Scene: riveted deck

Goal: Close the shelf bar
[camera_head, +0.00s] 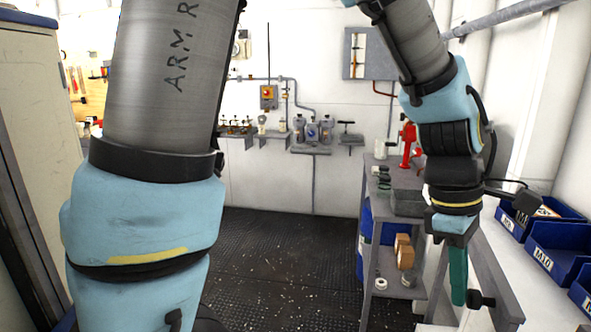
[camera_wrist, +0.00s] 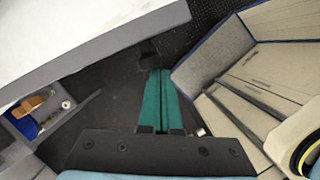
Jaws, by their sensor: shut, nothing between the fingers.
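A grey bar (camera_head: 497,278) slants down at the lower right in the head view, in front of the blue bins. I take it for the shelf bar. A black knob (camera_head: 480,299) sticks out from its left side. My gripper (camera_head: 458,302) points down with its green fingers together and empty. Its tips are just left of the knob; I cannot tell whether they touch it. In the wrist view, the fingertips (camera_wrist: 160,72) lie just below a dark knob-like shape (camera_wrist: 148,58) beside a long grey edge (camera_wrist: 95,55), probably the bar.
Blue labelled bins (camera_head: 555,252) stand at the right. A grey shelf unit (camera_head: 385,205) holds a red tool (camera_head: 408,140), with cardboard boxes (camera_head: 403,250) lower down. A tall cabinet (camera_head: 28,110) stands at the left.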

